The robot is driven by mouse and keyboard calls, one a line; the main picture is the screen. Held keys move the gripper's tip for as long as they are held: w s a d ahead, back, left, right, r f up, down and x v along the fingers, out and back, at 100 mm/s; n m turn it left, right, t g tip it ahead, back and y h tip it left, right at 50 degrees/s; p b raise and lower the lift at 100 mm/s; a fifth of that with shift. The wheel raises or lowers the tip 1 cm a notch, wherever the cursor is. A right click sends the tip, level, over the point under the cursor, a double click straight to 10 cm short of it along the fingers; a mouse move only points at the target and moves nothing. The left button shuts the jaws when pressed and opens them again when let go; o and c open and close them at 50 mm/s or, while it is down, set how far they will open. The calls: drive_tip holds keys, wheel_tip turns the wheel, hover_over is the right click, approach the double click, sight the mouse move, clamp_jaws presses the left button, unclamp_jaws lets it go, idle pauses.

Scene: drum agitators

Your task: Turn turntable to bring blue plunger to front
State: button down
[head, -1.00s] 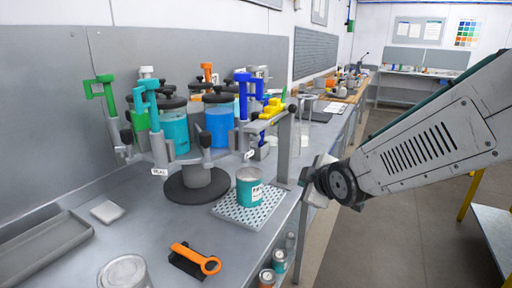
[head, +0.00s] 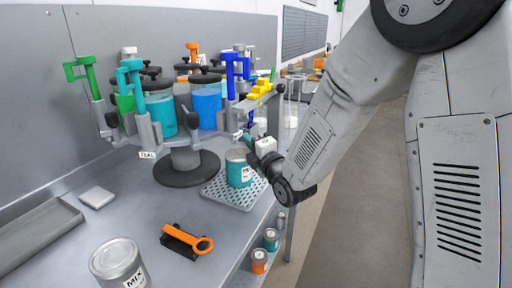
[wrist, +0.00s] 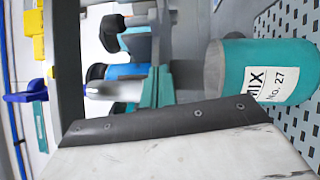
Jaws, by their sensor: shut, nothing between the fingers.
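The turntable (head: 185,160) is a grey carousel on a round dark base, holding several lidded drums. The blue plunger (head: 236,72) has a bright blue handle and stands upright at the turntable's right side, above a drum of blue liquid (head: 206,106). A teal plunger (head: 130,72) is at the front left and a green plunger (head: 84,74) at the far left. My gripper (head: 252,143) is shut and empty, low at the right of the turntable, just behind the teal can. In the wrist view, a blue handle (wrist: 24,97) shows at left; the fingertips are hard to make out.
A teal can (head: 238,170) marked MIX stands on a perforated tray (head: 222,194) beside my gripper, and it fills the right of the wrist view (wrist: 265,70). A grey post with a yellow piece (head: 260,88) rises close behind.

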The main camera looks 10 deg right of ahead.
drive_tip(key=w+r, duration=0.1)
drive_tip(key=w, duration=0.6)
drive_tip(key=shift+w+d+r, duration=0.15)
drive_tip(key=shift+d, duration=0.05)
